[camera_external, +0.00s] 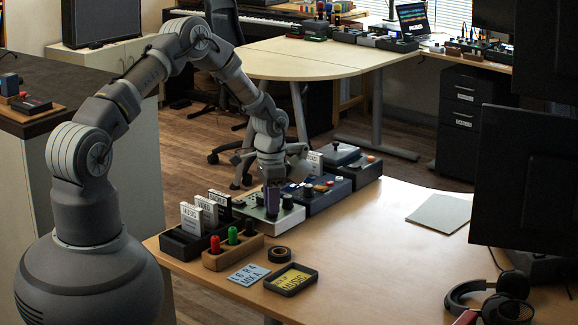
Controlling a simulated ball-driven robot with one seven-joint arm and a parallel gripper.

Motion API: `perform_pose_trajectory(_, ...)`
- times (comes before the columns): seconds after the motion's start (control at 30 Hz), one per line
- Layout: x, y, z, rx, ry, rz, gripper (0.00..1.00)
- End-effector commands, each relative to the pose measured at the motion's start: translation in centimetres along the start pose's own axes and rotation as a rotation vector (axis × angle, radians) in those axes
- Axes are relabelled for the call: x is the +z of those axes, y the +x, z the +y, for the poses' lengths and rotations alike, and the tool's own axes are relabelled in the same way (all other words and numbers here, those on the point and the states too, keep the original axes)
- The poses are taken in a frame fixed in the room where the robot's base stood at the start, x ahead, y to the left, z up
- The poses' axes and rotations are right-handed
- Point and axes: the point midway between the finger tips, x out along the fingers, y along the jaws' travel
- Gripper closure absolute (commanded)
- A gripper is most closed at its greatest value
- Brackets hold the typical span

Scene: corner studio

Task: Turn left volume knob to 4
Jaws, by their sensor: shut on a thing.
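A pale grey-green control box (262,222) stands on the near wooden desk, in a row with other devices. My gripper (271,208) points down onto the top of this box and is shut on a knob there, which looks like the left volume knob. The fingers hide most of that knob, and its pointer and scale numbers cannot be read. A second black knob (287,201) stands free just to the right of the fingers.
A blue box (318,198) and a dark box (360,172) stand close behind on the right. The desk's middle is clear.

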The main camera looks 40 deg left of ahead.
Motion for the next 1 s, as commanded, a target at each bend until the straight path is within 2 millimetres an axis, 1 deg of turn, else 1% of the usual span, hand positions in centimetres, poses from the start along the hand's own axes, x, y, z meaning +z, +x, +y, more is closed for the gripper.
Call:
perform_pose_trajectory(0.53, 0.02, 0.04, 0.0, 0.0, 0.027, -0.001, 1.0)
perform_pose_trajectory(0.57, 0.02, 0.04, 0.0, 0.0, 0.027, -0.001, 0.69)
perform_pose_trajectory(0.6, 0.03, 0.04, 0.0, 0.0, 0.027, -0.001, 0.6)
perform_pose_trajectory(0.67, 0.02, 0.04, 0.0, 0.0, 0.027, -0.001, 0.46)
perform_pose_trajectory(0.93, 0.01, -0.02, 0.0, 0.0, 0.027, -0.001, 0.46)
perform_pose_trajectory(1.0, -0.01, -0.43, -0.02, -0.001, 0.026, 0.0, 0.46)
